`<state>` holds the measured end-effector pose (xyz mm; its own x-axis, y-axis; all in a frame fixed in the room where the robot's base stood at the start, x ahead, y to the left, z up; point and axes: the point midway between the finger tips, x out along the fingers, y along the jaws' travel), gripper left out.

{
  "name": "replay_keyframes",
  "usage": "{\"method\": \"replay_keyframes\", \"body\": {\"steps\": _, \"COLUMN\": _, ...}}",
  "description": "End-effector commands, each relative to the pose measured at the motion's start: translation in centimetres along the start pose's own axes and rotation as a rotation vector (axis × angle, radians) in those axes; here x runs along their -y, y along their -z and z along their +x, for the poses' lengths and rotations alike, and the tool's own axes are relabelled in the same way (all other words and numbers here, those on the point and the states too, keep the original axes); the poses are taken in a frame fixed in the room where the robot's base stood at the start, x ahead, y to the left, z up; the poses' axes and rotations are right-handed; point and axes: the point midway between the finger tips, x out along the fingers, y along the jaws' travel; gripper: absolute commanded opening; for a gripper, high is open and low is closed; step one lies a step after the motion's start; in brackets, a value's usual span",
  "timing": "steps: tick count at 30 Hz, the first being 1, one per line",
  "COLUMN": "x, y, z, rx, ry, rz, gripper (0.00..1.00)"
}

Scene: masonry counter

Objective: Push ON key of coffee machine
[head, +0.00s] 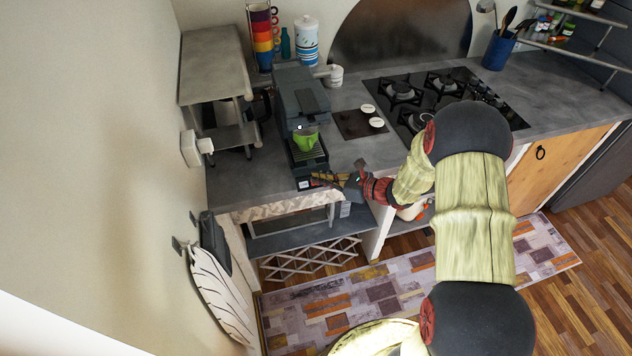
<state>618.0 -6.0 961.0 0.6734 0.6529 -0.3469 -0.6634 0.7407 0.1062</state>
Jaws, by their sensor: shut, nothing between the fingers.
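The coffee machine (292,90) is a dark grey, tall unit standing on the grey counter left of the stove. A green cup (305,139) sits on its tray under the outlet. The ON key itself is too small to make out.
A black gas stove (445,95) and a dark board with two white round items (360,122) lie to the right. A grey shelf (215,65) stands at the left by the wall. Stacked coloured mugs (262,35) and a white canister (306,42) stand behind.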

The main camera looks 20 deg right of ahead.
Motion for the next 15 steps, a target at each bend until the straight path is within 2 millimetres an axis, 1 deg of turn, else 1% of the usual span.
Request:
{"method": "replay_keyframes", "body": {"steps": 5, "x": -0.4, "y": -0.5, "z": -0.5, "rx": 0.000, "ry": 0.000, "rz": 0.000, "gripper": 0.00}}
{"method": "replay_keyframes", "body": {"steps": 15, "x": -1.9, "y": -2.1, "z": -2.7, "rx": 0.000, "ry": 0.001, "rz": 0.001, "gripper": 0.00}}
